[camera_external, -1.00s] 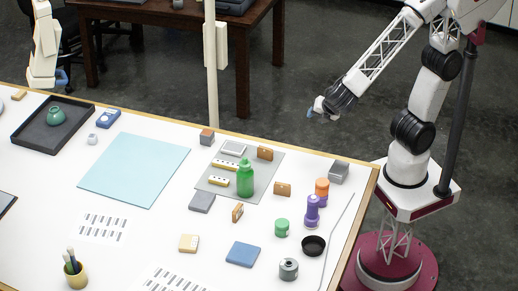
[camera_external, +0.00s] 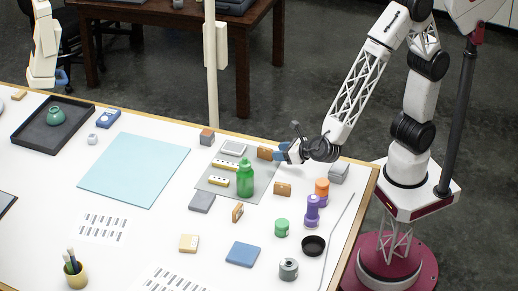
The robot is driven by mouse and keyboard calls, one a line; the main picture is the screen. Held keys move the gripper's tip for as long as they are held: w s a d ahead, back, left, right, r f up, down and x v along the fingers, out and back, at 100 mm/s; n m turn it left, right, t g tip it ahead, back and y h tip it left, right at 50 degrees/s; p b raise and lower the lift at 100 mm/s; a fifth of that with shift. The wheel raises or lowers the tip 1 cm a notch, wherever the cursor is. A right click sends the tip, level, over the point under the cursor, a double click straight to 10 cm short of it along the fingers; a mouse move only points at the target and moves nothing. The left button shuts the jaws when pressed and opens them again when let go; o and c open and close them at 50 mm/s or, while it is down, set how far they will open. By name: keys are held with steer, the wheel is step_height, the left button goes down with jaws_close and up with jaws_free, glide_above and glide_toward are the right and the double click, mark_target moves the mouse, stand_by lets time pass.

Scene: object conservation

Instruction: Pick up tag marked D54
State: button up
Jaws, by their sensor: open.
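Three small orange-brown tags stand on the white table: one at the back (camera_external: 265,153), one at the right (camera_external: 282,189) and one nearer the front (camera_external: 237,212). Their markings are too small to read, so I cannot tell which is D54. My gripper (camera_external: 284,149) is open at the table's back edge, just right of the back tag. Its blue fingertip looks close to that tag; I cannot tell whether they touch.
A grey box (camera_external: 339,172), an orange jar (camera_external: 321,188) and a purple bottle (camera_external: 312,210) stand at the right. A light-blue mat (camera_external: 135,170) lies bare at the left.

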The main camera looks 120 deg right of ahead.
mark_target(258, 152)
steer(key=shift+d, duration=0.15)
steer(key=shift+x, duration=1.2)
steer(key=shift+d, duration=0.1)
steer(key=shift+x, duration=2.55)
steer(key=shift+s+d, duration=0.1)
steer(key=shift+s, duration=0.05)
steer(key=shift+c, duration=0.3)
jaws_close()
